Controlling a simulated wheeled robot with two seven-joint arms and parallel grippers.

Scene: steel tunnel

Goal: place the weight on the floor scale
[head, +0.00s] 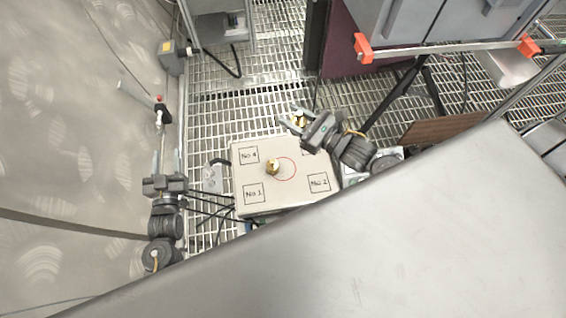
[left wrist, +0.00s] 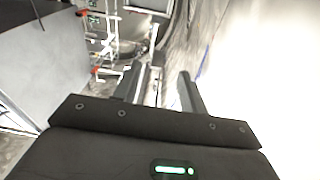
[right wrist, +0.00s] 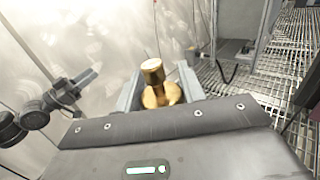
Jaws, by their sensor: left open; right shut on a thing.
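The floor scale (head: 300,205) is a pale square platform with a red circle in its middle and boxes marked No.1, No.2 and No.4. A small brass weight (head: 272,167) stands on it at the left edge of the circle. My right gripper (head: 293,116) is shut on another brass weight (head: 300,120), beyond the scale's far edge in the head view. This held weight (right wrist: 153,72) also shows between the fingers in the right wrist view. My left gripper (head: 166,160) is open and empty, left of the scale; its fingers also show in the left wrist view (left wrist: 160,90).
Metal grating (head: 260,90) covers the floor around the scale. A curved steel wall (head: 70,120) is at the left. A grey cabinet (head: 410,20) with an orange-ended bar stands at the upper right. Dark cables (head: 205,207) run left of the scale.

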